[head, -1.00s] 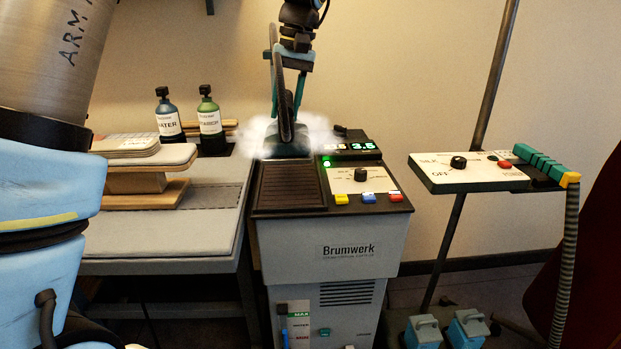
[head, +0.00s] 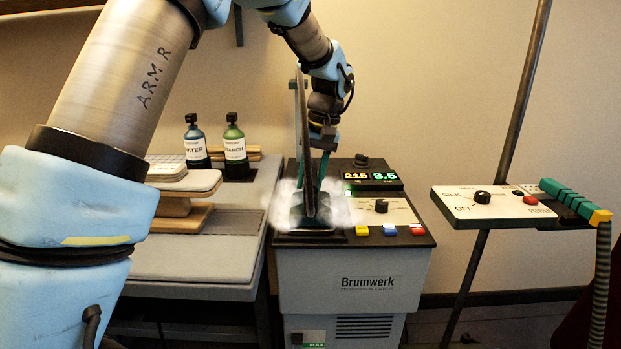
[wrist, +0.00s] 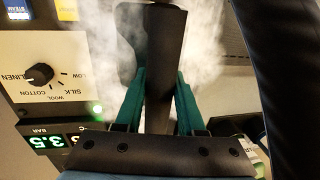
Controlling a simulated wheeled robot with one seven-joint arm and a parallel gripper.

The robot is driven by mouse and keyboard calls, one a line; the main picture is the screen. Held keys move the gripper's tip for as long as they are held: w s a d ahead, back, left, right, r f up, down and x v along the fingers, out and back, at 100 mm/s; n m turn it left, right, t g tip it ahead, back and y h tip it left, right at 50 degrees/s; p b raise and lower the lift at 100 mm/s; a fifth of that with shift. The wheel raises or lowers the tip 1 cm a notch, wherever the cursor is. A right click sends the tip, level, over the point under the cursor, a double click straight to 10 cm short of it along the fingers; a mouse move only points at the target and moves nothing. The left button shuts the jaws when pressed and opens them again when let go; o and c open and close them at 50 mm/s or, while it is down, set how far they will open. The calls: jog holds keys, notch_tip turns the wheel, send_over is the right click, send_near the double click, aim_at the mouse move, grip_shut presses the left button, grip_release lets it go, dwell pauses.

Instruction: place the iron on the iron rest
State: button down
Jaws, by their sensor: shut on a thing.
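The dark iron (head: 309,205) is in my gripper, wrapped in white steam. My gripper (head: 322,170) has its teal fingers shut on the iron's handle, which stands between them in the wrist view (wrist: 162,75). The iron rest (head: 300,239) is the dark plate on the left of the Brumwerk station's top; its front edge shows below the iron. The iron is over the front part of the rest. Steam and the iron itself hide the underside, so I cannot tell whether it touches the plate.
The station's control panel (head: 400,212) with a knob and coloured buttons lies right of the iron. The ironing table (head: 190,262) is at left, with a small padded board (head: 185,185) and two bottles. A panel on a pole (head: 490,202) stands at right.

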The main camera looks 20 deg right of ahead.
aim_at(321, 198)
jog(key=c, duration=0.5)
grip_release()
jog(key=shift+f, duration=0.1)
jog(key=r, duration=0.4)
jog(key=d+r, duration=0.1)
jog(key=r, duration=0.3)
jog(key=s+d+r+b, duration=0.1)
jog(key=r, duration=0.3)
jog(key=shift+d, duration=0.1)
